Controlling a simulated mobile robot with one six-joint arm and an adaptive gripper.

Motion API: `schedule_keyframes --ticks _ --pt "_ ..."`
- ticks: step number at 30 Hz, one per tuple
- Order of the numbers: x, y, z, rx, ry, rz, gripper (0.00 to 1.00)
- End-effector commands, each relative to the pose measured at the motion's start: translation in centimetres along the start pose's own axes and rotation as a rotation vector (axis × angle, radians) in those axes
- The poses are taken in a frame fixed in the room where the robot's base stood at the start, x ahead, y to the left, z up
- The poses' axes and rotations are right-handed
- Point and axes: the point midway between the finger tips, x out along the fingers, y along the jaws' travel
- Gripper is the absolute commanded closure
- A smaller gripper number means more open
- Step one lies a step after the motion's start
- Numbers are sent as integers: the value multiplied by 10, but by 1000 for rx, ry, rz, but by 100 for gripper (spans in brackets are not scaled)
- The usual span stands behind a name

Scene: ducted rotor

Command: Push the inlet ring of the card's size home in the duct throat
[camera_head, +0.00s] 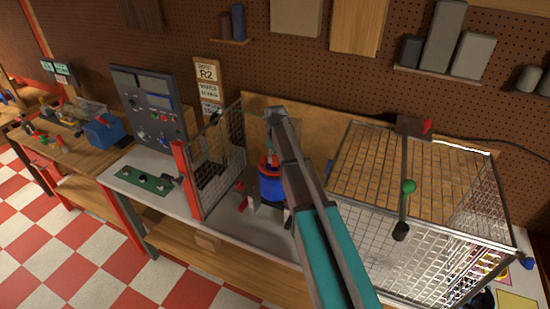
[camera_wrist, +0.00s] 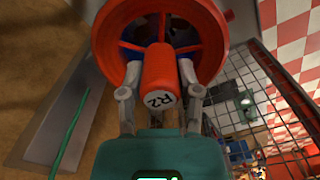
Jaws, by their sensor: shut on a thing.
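The red inlet ring (camera_wrist: 215,35) fills the top of the wrist view, with spokes and a central red grip marked R2. My gripper (camera_wrist: 158,78) is shut on that grip, one finger on each side. Blue shows behind the spokes. In the head view, the blue duct (camera_head: 272,188) stands on the bench with the red ring (camera_head: 264,165) at its top and my arm above it. My arm hides part of both. I cannot tell how deep the ring sits in the throat. A card (camera_head: 207,72) on the wall reads R2.
A mesh guard panel (camera_head: 220,160) with a red post stands left of the duct. A dark control panel (camera_head: 150,108) stands at the back left.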

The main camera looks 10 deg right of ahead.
Motion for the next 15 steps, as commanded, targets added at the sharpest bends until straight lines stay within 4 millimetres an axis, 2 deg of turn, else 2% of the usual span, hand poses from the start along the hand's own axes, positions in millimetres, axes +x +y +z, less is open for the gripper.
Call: schedule_keyframes --ticks 15 --pt "12 0 0 0 0 0 98"
